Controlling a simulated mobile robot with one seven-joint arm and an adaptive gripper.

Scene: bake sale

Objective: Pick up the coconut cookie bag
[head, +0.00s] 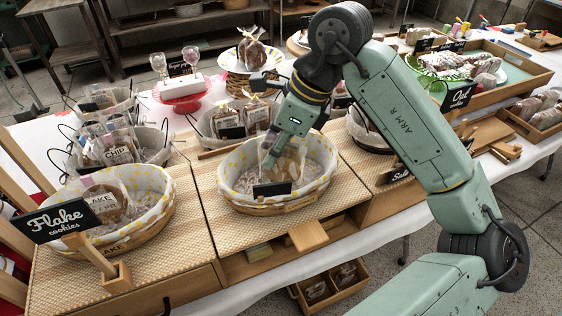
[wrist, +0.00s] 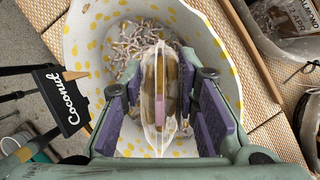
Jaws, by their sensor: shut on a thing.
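The coconut cookie bag (wrist: 159,88) is a clear bag with tan cookies and a pale pink strip along it. It stands upright between the purple pads of my gripper (wrist: 163,105), which is shut on it. In the head view my gripper (head: 270,160) reaches down into the oval basket, and the bag (head: 291,160) shows partly behind its fingers. The basket (head: 232,187) has a white liner with yellow dots and shredded paper inside. The black "Coconut" sign (wrist: 61,98) stands at the basket's edge. I cannot tell whether the bag touches the basket floor.
A similar basket (head: 160,213) with a Flake cookies bag (head: 109,203) and sign (head: 57,219) stands to the left. Baskets with other bags (head: 257,116) stand behind. My arm passes over the right side of the table. A wooden crate (head: 346,283) lies below the front edge.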

